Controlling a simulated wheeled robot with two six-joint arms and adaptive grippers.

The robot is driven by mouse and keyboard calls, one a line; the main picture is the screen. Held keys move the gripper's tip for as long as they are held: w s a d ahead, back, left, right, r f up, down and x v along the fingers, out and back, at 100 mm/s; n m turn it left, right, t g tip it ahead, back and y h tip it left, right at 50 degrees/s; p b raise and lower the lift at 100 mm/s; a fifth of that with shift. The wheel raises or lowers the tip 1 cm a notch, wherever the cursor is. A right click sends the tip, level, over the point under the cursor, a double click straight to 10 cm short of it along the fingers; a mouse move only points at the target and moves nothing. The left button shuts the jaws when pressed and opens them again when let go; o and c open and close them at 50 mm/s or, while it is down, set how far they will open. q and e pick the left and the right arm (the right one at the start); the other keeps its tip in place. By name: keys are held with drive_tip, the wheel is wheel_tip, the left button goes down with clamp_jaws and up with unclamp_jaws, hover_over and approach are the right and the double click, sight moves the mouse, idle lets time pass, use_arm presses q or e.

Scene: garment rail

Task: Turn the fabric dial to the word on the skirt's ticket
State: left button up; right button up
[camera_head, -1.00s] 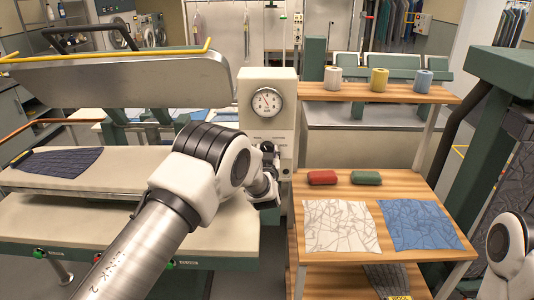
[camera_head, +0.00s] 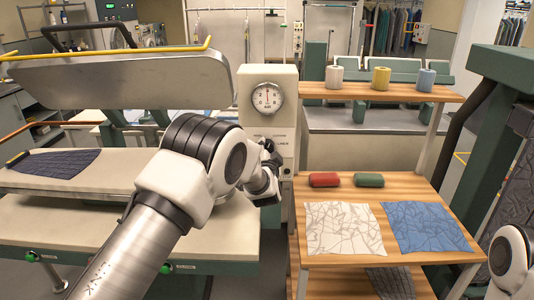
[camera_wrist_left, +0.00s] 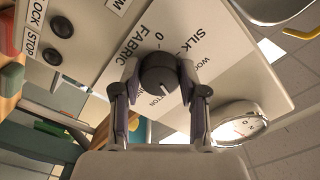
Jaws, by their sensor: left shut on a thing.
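The black fabric dial (camera_wrist_left: 158,73) is on the pale control panel, beside the printed word FABRIC. My left gripper (camera_wrist_left: 158,85) is shut on the dial, with a finger at each side; it also shows at the panel in the head view (camera_head: 268,172). A white mark shows on the dial's lower right part. SILK, a 0, and partly covered wool and cotton words surround it. A dark pleated skirt-like garment (camera_head: 55,162) lies on the left board. Another dark garment (camera_head: 390,283) hangs low under the wooden shelf; no readable ticket shows. My right gripper is outside the picture.
A round gauge (camera_head: 267,98) sits above the dial. Black STOP and LOCK-marked buttons (camera_wrist_left: 55,40) are beside it on the panel. Thread spools (camera_head: 380,79) stand above.

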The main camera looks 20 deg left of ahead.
use_arm(q)
drive_tip(key=m, duration=0.6)
drive_tip(key=shift+r, duration=0.1)
drive_tip(key=m, duration=0.6)
drive_tip(key=shift+m, duration=0.3)
drive_tip(key=o, duration=1.1)
drive_tip(key=shift+o, duration=0.2)
drive_tip(key=v, duration=1.2)
